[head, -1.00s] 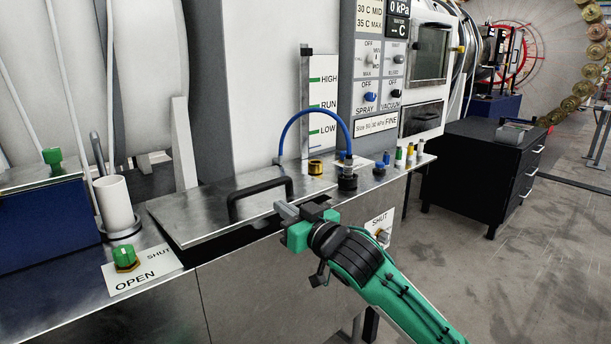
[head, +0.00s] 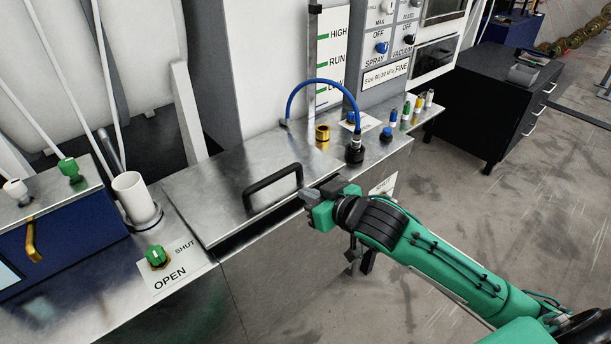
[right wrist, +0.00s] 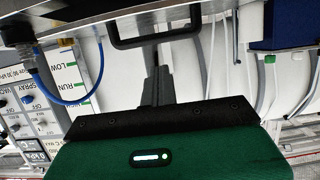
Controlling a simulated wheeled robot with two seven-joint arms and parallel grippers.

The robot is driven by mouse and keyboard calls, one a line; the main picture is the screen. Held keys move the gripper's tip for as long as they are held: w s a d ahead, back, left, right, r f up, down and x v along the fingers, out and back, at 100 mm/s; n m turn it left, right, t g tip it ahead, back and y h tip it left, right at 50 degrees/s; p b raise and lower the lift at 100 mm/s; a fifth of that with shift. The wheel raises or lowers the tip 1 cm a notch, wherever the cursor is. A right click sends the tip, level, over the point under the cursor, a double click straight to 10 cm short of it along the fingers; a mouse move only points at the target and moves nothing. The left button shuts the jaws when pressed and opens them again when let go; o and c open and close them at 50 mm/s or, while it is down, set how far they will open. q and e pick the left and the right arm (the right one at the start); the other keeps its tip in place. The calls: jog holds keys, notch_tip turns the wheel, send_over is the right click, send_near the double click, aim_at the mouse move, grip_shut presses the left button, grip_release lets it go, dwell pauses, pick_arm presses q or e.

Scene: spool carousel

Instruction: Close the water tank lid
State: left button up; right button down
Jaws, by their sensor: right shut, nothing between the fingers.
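The water tank lid (head: 215,205) is a flat metal plate with a black bar handle (head: 272,187), on the steel bench in the head view. A dark gap shows under its front edge, so it looks slightly raised there. My right gripper (head: 309,196) is shut and empty, just right of the handle near the lid's front edge. In the right wrist view the closed fingers (right wrist: 157,86) point toward the handle (right wrist: 155,40), apparently without gripping it. Whether they touch the lid is unclear. My left gripper is not in view.
A blue hose (head: 322,82) arches to a black fitting (head: 354,150) right of the lid, near a brass fitting (head: 322,133). A white cup (head: 134,196) and a green valve knob (head: 156,256) stand left. Open floor lies to the right.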

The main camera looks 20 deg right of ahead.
jog(key=p, duration=0.1)
send_near(272, 179)
jog(key=x, duration=0.4)
jog(key=shift+w+a, duration=0.1)
jog(key=shift+w, duration=0.2)
notch_tip(272, 179, down, 3)
jog(key=shift+r, duration=0.15)
jog(key=shift+s+f, duration=0.2)
jog(key=shift+f, duration=0.45)
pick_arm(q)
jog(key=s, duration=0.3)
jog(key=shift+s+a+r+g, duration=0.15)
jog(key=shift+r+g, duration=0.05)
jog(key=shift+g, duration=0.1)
pick_arm(e)
jog(key=shift+f, duration=0.15)
